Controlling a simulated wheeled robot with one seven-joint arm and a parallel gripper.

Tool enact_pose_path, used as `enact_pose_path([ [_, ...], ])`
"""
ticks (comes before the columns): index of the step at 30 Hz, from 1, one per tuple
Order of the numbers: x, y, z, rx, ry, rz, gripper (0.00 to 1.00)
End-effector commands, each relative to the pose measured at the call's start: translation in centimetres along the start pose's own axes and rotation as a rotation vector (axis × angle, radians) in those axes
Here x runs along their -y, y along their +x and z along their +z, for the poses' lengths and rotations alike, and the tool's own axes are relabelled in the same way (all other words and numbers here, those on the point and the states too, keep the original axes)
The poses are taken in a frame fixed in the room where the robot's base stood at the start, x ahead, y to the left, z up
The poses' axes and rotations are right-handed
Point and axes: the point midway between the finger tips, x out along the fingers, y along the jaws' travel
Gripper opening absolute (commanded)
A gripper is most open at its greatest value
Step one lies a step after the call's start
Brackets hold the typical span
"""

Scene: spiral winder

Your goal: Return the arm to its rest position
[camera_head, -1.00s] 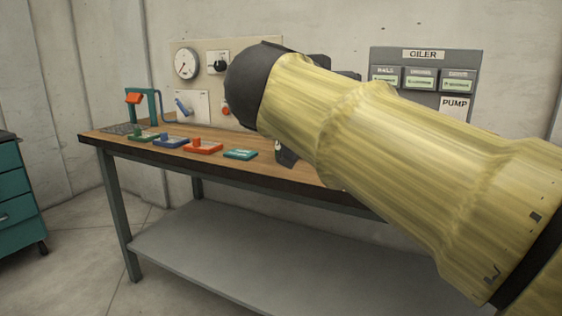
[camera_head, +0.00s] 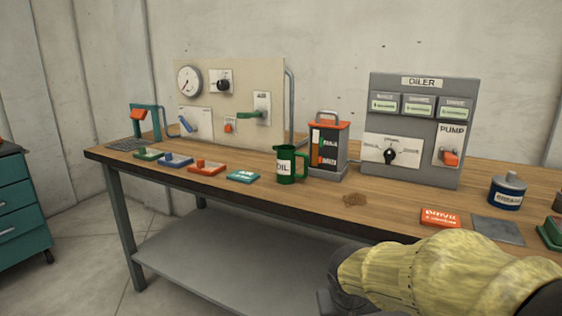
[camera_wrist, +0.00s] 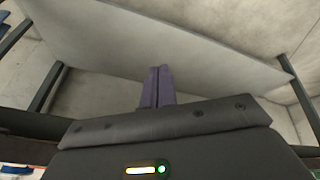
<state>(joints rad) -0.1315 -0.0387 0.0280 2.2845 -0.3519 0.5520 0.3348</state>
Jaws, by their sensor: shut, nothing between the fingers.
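My arm, in a yellow sleeve, shows at the lower right of the head view, low in front of the table's front edge. My gripper shows in the wrist view (camera_wrist: 157,88) with its two dark fingers together and nothing between them. In the head view the fingers cannot be made out; only a dark part of my wrist shows at the bottom. In the wrist view the fingers point at the grey lower shelf (camera_wrist: 190,40) of the table, which also shows in the head view (camera_head: 230,255).
The wooden table (camera_head: 310,200) holds a green oil jug (camera_head: 286,165), a caddy (camera_head: 327,150), the oiler panel (camera_head: 420,120), a red box (camera_head: 440,218) and a blue can (camera_head: 507,191). A gauge panel (camera_head: 245,110) stands behind. A teal drawer cabinet (camera_head: 18,205) is at left. The floor between is clear.

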Motion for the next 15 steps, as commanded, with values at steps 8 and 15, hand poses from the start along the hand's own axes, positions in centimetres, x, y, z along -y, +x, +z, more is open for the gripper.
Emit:
enact_pose_path([
  [8,-0.7,2.2,7.3,0.131,0.083,-0.107,0.00],
  [15,-1.0,0.8,8.8,0.155,0.109,-0.133,0.00],
])
